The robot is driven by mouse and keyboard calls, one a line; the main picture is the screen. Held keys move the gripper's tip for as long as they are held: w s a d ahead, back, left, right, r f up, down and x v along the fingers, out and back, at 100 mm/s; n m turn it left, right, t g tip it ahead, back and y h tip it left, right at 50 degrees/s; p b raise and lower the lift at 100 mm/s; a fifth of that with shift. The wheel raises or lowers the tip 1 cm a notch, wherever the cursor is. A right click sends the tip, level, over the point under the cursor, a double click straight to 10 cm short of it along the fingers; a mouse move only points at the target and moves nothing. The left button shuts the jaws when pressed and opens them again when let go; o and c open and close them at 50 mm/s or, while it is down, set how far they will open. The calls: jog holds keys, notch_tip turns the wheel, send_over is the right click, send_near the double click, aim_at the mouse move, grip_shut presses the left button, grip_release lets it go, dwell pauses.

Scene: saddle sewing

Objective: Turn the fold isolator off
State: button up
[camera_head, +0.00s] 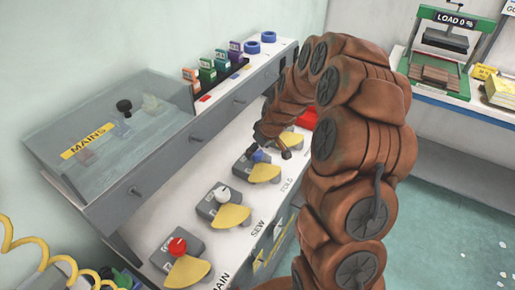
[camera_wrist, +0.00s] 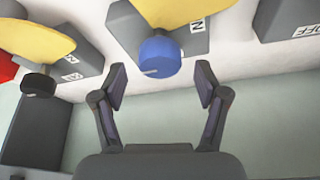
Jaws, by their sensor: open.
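The fold isolator's blue knob (camera_head: 258,156) sits on a grey box with a yellow plate (camera_head: 265,174), above the printed word FOLD on the sloped panel. In the wrist view the blue knob (camera_wrist: 158,58) has a pale pointer line on its face, and a partly cut-off label (camera_wrist: 192,29) is beside it, apparently ending in N. My gripper (camera_wrist: 161,85) is open and empty, its two fingers apart just below the knob in that view. In the head view my gripper (camera_head: 271,148) is close by the knob; contact cannot be told.
The sew isolator with a white knob (camera_head: 221,193) and the main isolator with a red knob (camera_head: 178,245) stand to the left. A black knob (camera_wrist: 38,82) is near on the left in the wrist view. A clear MAINS cover (camera_head: 120,115) stands behind.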

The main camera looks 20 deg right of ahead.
jog(key=shift+x, duration=0.8)
grip_shut()
